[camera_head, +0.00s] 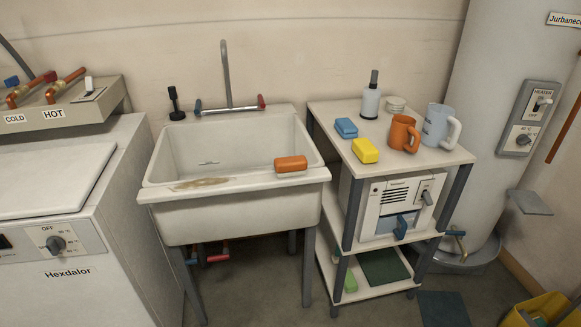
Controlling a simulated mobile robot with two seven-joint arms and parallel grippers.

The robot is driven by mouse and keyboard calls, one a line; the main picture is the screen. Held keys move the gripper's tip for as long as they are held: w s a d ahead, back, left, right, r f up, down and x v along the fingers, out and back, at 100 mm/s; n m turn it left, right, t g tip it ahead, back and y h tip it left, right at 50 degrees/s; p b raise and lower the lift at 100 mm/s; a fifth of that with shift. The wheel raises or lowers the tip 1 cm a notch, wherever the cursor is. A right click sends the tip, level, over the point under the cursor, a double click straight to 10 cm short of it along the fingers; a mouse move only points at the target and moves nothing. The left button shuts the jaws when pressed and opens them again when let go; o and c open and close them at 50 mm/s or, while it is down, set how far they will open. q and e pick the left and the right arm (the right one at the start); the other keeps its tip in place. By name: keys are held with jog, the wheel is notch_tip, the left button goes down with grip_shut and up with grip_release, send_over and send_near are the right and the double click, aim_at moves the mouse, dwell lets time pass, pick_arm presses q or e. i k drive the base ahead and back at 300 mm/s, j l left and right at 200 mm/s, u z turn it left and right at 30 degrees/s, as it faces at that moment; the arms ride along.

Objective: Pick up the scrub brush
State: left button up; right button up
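An orange block (290,164) with a pale underside lies on the front rim of the white sink (252,210), right of its middle. It may be the scrub brush, but I cannot make out bristles. A small black upright thing (175,103) with a wide base stands at the sink's back left corner; I cannot tell whether it is a brush. A blue block (346,128) and a yellow block (365,151) lie on the shelf top to the right. Neither of my grippers is in view.
The shelf top (446,157) also holds an orange mug (401,134), a light blue mug (436,127) and a pump bottle (370,101). A washing machine (70,230) stands left, a water heater (490,110) right. A yellow bucket (540,308) sits at lower right.

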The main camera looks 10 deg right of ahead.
aim_at(288, 166)
jog(key=i+j, duration=0.65)
jog(key=i, duration=0.25)
jog(key=z, duration=0.15)
